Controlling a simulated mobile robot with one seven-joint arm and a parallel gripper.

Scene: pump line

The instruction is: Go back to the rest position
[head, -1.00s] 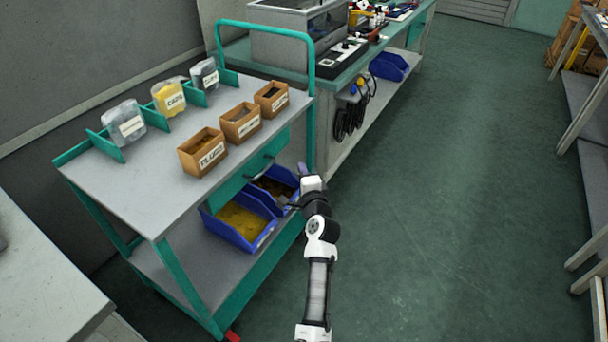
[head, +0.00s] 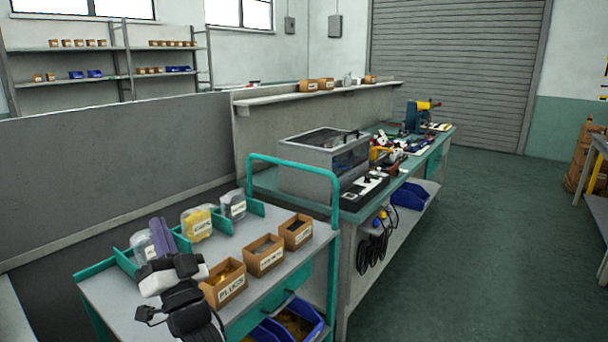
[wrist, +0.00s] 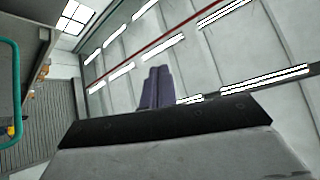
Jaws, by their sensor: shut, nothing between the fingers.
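My gripper (head: 161,240) is raised in front of the cart at the lower left of the head view. Its purple fingers point up and are together, with nothing between them. In the wrist view the shut fingers (wrist: 155,88) stand against the ceiling. The gripper and wrist hide part of the left clear bin and part of the cart top.
The cart (head: 110,297) carries clear bins, such as the yellow one (head: 197,222), and cardboard boxes, including the PLUGS box (head: 224,284). A workbench (head: 265,179) with a grey case (head: 318,165) stands behind. The floor (head: 460,240) at right is clear.

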